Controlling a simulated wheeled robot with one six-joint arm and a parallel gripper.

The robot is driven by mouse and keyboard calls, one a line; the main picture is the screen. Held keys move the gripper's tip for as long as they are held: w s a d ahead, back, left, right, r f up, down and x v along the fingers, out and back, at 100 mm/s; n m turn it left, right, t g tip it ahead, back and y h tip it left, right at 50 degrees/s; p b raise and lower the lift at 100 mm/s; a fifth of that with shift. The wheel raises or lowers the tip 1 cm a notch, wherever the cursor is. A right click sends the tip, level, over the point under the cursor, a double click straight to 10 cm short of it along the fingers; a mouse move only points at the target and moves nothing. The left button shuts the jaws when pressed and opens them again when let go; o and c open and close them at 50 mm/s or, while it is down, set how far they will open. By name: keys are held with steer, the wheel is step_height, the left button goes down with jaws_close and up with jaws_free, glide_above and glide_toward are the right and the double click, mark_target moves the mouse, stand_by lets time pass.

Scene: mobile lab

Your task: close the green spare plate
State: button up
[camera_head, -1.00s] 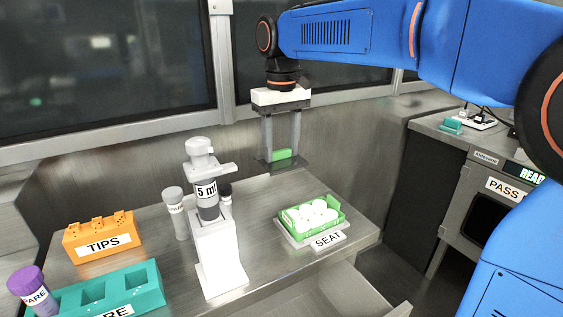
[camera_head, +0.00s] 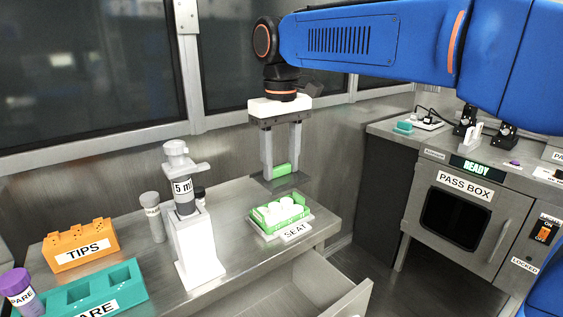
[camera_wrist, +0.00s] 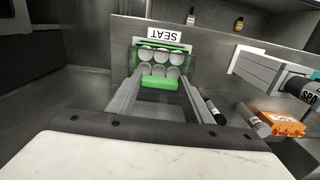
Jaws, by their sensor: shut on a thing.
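The green spare plate (camera_head: 258,226) is an open green tray with several white round wells, sitting on a pale seat labelled SEAT (camera_head: 296,231) on the steel bench. It also shows in the wrist view (camera_wrist: 187,49), beyond my fingertips. My gripper (camera_head: 282,170) is shut on the green grip of a thin, dark see-through lid (camera_head: 288,183). The lid hangs roughly level, above and apart from the plate, slightly behind it in the head view. In the wrist view the green grip (camera_wrist: 161,83) lies between my fingers and the lid partly shows beneath.
A white stand with a 5 ml pipette (camera_head: 184,190) stands left of the plate. An orange TIPS rack (camera_head: 78,240), a teal rack (camera_head: 125,283) and a capped tube (camera_head: 152,215) are further left. An open drawer (camera_head: 335,310) juts out below. The pass box (camera_head: 460,200) is right.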

mark_target(281, 176)
steer(key=shift+f, duration=0.15)
steer(key=shift+f, duration=2.75)
steer(key=shift+f, duration=1.6)
steer(key=o, duration=1.1)
step_height(281, 176, up, 17)
steer(key=shift+r, duration=0.15)
